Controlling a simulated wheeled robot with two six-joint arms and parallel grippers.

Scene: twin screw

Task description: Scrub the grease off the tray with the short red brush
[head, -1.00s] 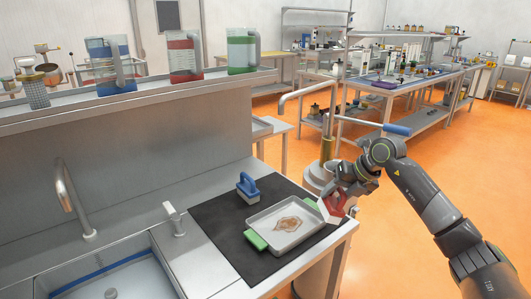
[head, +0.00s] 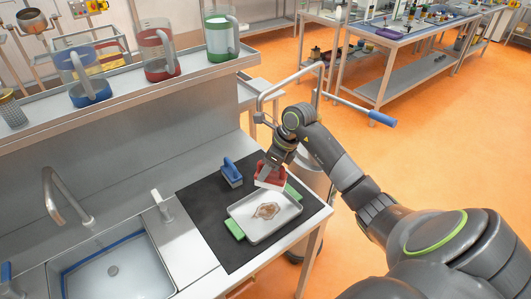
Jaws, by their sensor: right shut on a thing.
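The tray (head: 253,228) is a shallow white tray lying on a black mat, with a brown grease patch (head: 266,211) near its middle. My right gripper (head: 271,168) is shut on the short red brush (head: 270,177), which has pale bristles pointing down. The brush is at the tray's far edge; I cannot tell whether it touches the tray or mat. A blue brush (head: 231,175) stands on the mat left of the red one. My left gripper is not in view.
Green pieces (head: 235,229) show at the tray's left and right ends. The black mat (head: 205,206) has bare room left of the tray. A sink (head: 118,275) with a curved tap (head: 65,197) lies to the left. Several jugs stand on the shelf behind.

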